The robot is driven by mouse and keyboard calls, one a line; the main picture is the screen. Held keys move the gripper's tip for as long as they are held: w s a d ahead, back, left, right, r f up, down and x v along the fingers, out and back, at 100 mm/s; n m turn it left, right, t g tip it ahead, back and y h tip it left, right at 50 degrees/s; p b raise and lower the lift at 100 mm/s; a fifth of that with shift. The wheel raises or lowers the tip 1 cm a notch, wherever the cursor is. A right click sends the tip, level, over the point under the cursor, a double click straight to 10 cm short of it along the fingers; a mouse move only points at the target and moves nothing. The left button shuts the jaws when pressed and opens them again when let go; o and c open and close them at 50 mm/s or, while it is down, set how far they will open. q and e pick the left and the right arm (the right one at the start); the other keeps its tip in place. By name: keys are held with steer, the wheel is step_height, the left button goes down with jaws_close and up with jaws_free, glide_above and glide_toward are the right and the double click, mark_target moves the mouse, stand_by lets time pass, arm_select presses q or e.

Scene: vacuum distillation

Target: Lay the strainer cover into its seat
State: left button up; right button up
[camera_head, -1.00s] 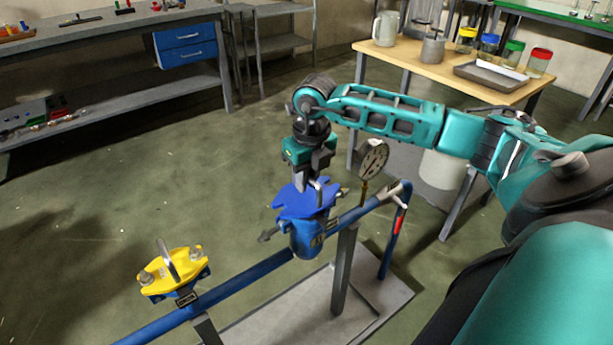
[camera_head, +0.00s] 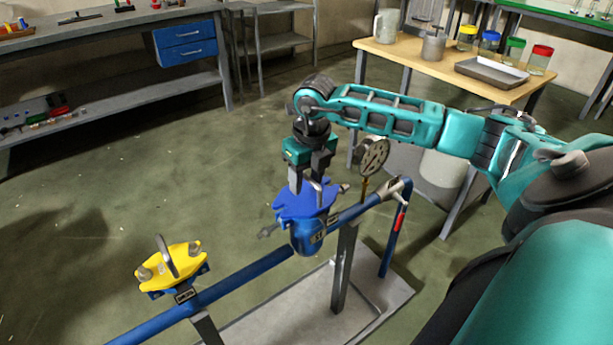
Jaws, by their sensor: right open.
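The blue strainer cover (camera_head: 292,204), a flat plate with notched edges and a grey upright handle (camera_head: 317,194), lies on top of the blue strainer body (camera_head: 307,238) on the pipe. It looks about level; whether it is fully down in its seat I cannot tell, as the seat is hidden under it. My right gripper (camera_head: 308,182) points down just above the cover, at its handle. Its fingers are apart, one on each side of the handle. My left gripper is not in view.
A blue pipe (camera_head: 245,278) runs across a grey stand (camera_head: 300,318). A yellow-topped fitting (camera_head: 170,266) sits on it at the left. A pressure gauge (camera_head: 374,154) and a red-marked lever (camera_head: 399,221) stand close to the right of the strainer. A wooden table (camera_head: 400,55) stands behind.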

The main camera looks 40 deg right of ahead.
mark_target(309, 177)
steer(key=shift+s+f, duration=0.1)
steer(key=shift+f, duration=0.05)
steer(key=shift+r, duration=0.25)
steer(key=r, duration=0.3)
steer(key=r+p, duration=0.1)
steer(key=r, duration=0.1)
steer(key=shift+s+r, duration=0.25)
steer(key=shift+r, duration=0.1)
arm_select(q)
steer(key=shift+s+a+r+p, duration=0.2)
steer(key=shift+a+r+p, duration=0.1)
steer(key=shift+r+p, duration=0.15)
arm_select(e)
step_height(309, 177, up, 7)
steer(key=s, duration=0.1)
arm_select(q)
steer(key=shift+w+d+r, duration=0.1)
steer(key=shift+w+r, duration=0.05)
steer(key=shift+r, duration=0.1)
arm_select(e)
steer(key=shift+a, duration=0.1)
